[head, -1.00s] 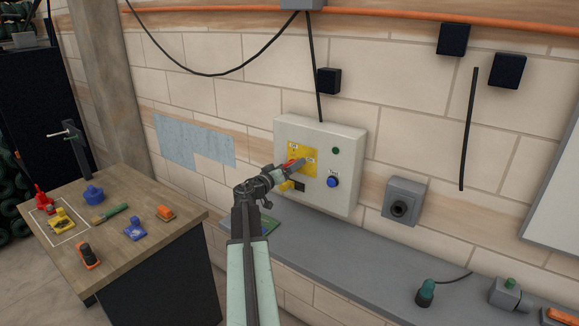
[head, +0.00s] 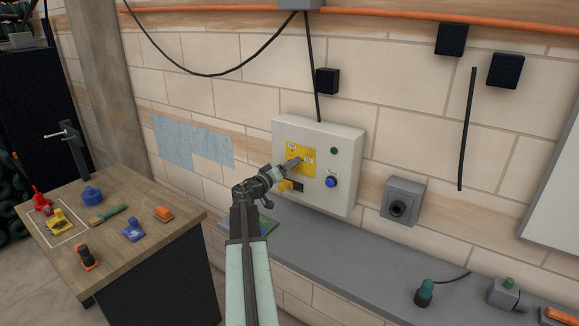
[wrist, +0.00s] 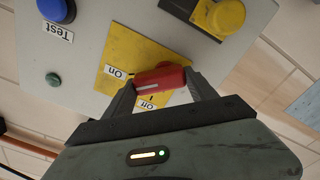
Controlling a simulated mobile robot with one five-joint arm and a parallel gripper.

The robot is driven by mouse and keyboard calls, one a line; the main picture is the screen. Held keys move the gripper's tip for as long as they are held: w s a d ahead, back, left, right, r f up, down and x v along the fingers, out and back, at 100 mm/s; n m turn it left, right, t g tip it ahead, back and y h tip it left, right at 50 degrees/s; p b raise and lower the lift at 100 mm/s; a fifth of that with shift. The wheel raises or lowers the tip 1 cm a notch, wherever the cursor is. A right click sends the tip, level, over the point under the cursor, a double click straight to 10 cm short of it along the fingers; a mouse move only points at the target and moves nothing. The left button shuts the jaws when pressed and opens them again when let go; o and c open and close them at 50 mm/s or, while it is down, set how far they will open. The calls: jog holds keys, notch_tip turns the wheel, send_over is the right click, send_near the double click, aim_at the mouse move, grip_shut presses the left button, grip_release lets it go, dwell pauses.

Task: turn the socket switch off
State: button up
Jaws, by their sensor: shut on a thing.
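A red switch handle (wrist: 165,75) sits on a yellow plate (wrist: 133,55) on the light grey control box (head: 345,145). In the wrist view my gripper (wrist: 161,86) has one finger at each side of the handle and is shut on it. One end of the handle lies near the mark by the "On" label (wrist: 117,72); the "Off" label (wrist: 156,108) sits below the handle in that view. In the head view my gripper (head: 292,166) reaches the yellow plate and hides the handle.
On the box are a blue "Test" button (head: 331,182), a green lamp (head: 334,151) and a yellow knob (wrist: 219,15). A grey socket (head: 402,201) is on the wall to the right. A grey ledge (head: 340,255) runs below. A workbench (head: 150,200) with several small items stands left.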

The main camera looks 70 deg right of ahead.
jog(key=shift+w+n, duration=0.25)
jog(key=shift+n, duration=2.25)
jog(key=shift+w+n, duration=0.2)
jog(key=shift+n, duration=2.3)
jog(key=o, duration=1.4)
jog(key=shift+c, duration=0.2)
jog(key=shift+a, duration=0.1)
